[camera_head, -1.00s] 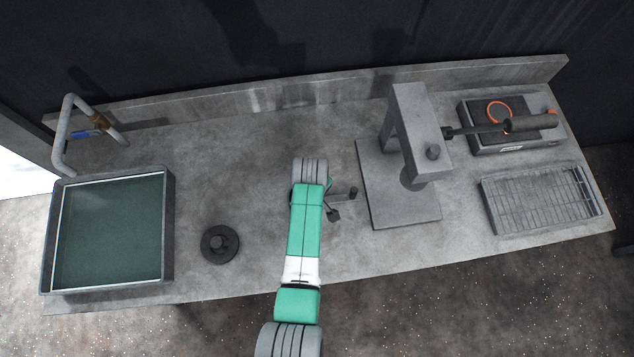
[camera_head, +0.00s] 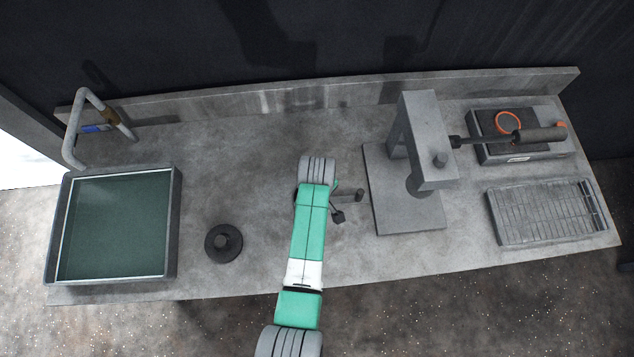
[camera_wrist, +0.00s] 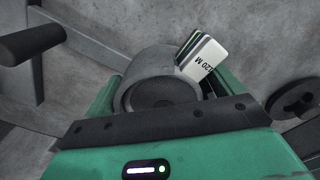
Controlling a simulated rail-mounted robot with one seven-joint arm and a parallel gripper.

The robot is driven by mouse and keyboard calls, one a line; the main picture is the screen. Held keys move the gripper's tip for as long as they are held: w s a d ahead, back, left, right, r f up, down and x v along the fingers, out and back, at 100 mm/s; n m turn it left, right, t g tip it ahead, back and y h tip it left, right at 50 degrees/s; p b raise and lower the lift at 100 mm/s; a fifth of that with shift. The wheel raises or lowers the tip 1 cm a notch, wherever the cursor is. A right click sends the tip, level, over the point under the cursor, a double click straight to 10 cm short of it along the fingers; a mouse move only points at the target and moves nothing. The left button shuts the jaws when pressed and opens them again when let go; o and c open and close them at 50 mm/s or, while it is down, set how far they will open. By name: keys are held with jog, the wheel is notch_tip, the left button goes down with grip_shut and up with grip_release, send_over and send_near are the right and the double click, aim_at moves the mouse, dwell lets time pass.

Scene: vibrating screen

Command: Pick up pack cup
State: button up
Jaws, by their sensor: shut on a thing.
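In the wrist view a grey, round cup (camera_wrist: 160,92), which I take to be the pack cup, has a dark hollow opening facing the camera. It sits between the green fingers of my gripper (camera_wrist: 160,88), which is shut on it. A white tag marked "120 M" (camera_wrist: 203,58) with green and black edges is at the cup's upper right; I cannot tell whether it is attached. In the head view my green arm hides the cup and fingertips above the middle of the bench.
A grey press stand (camera_head: 405,190) is right of my arm. A dark round piece with a knob (camera_head: 223,243) lies left, beside a green-bottomed tray (camera_head: 172,225). A bent pipe (camera_head: 72,140) stands back left.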

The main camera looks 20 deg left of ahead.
jog(key=shift+r, duration=0.8)
jog(key=s+d, duration=0.1)
jog(key=s, duration=0.4)
jog(key=s+d+r+p, duration=0.1)
jog(key=s+d, duration=0.1)
jog(key=s, duration=0.3)
jog(key=s+d, duration=0.2)
jog(key=s, duration=0.3)
jog(key=shift+d+r+p, duration=0.15)
jog(key=shift+d+p, duration=0.05)
jog(key=shift+p, duration=0.15)
jog(key=w+d+r+m+p, duration=0.4)
jog(key=w+r+m, duration=0.3)
jog(key=r, duration=0.5)
jog(key=w+d+r+m+p, duration=0.4)
jog(key=w+r+m+p, duration=0.3)
jog(key=r, duration=0.4)
jog(key=shift+r+m, duration=0.4)
jog(key=shift+m, duration=0.1)
jog(key=shift+s+a, duration=0.1)
